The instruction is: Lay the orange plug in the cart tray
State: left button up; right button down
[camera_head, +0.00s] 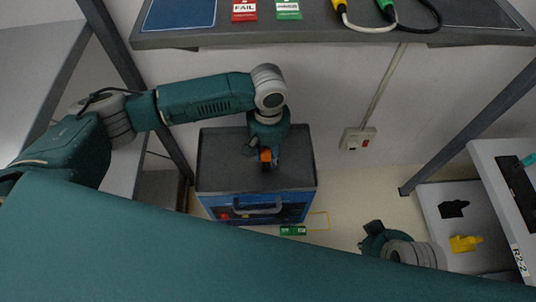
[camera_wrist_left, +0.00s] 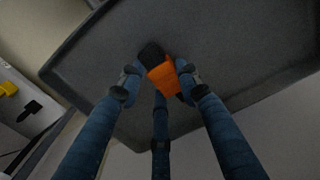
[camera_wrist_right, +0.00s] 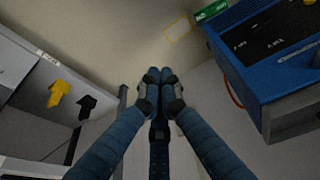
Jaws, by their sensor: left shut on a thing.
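The orange plug (camera_head: 265,156) with a black end is held between the fingers of my left gripper (camera_head: 263,149). It also shows in the left wrist view (camera_wrist_left: 164,79), where the gripper (camera_wrist_left: 163,70) is shut on it. The plug is over the dark grey cart tray (camera_head: 220,160), which fills much of the left wrist view (camera_wrist_left: 235,45). I cannot tell whether the plug touches the tray. My right gripper (camera_head: 372,236) is away from the cart, near the floor at lower right. In the right wrist view its fingertips (camera_wrist_right: 159,78) are together and empty.
The blue cart front (camera_head: 262,207) has a handle. A grey shelf (camera_head: 435,205) at right bears a black plug (camera_head: 453,208) and a yellow plug (camera_head: 465,243). A bench (camera_head: 320,38) with FAIL and green cards and cables runs across the back. A wall socket (camera_head: 357,139) sits behind.

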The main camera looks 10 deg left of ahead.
pick_arm(q)
jog(key=shift+w+f, duration=0.1)
jog(key=shift+f, duration=0.05)
pick_arm(e)
jog(key=shift+s+r, duration=0.15)
jog(key=shift+r, duration=0.25)
pick_arm(q)
jog(key=shift+f, duration=0.25)
pick_arm(e)
jog(key=shift+f, duration=0.5)
pick_arm(q)
jog(key=o, duration=0.9)
jog(key=shift+c, duration=0.2)
jog(key=o, duration=0.4)
pick_arm(e)
jog(key=shift+w+f, duration=0.2)
jog(key=shift+f, duration=0.1)
